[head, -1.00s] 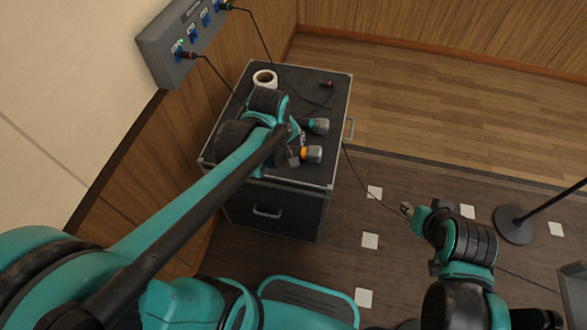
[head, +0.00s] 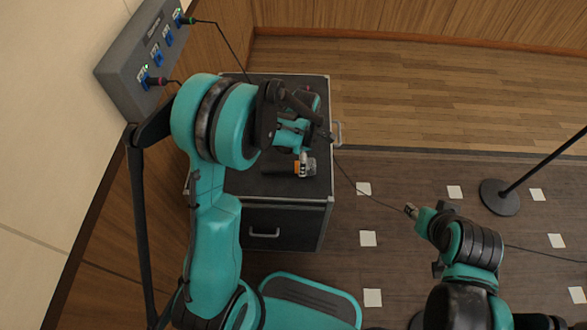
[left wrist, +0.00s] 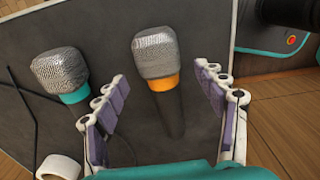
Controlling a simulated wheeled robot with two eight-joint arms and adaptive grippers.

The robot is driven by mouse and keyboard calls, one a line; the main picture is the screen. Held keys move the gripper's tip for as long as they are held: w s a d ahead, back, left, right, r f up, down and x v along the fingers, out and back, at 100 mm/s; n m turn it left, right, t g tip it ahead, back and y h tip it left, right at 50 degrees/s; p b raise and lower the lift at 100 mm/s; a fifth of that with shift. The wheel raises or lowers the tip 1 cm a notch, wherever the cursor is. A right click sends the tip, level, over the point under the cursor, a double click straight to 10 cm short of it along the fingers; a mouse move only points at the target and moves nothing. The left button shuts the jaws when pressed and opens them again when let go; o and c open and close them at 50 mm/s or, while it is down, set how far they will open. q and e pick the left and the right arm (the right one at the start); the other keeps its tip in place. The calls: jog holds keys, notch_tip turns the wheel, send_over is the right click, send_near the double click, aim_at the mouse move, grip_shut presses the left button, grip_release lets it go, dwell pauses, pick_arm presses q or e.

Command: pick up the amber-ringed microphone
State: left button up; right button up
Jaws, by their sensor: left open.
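The amber-ringed microphone (head: 307,168) lies on the black top of the case, its grey mesh head toward the right edge. In the left wrist view the same microphone (left wrist: 157,53) lies between the spread fingers of my left gripper (left wrist: 162,78), with its dark handle running down between them. My left gripper (head: 304,152) is open, and a gap shows on each side of the microphone. A teal-ringed microphone (left wrist: 60,72) lies just left of the left finger. My right gripper (head: 411,211) is away to the right over the floor, too small to judge.
The case (head: 285,208) has metal edges and stands by the wood-panelled wall. A white roll (left wrist: 58,168) lies on its top near the teal-ringed microphone. A grey wall box (head: 145,60) with cables is at upper left. A stand base (head: 499,197) is on the floor.

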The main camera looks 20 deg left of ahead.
pick_arm(q)
notch_tip(320, 180, down, 4)
jog(key=shift+r+b, duration=0.25)
jog(key=shift+b, duration=0.4)
jog(key=shift+r, duration=0.1)
jog(key=c, duration=1.5)
jog(key=shift+r, duration=0.15)
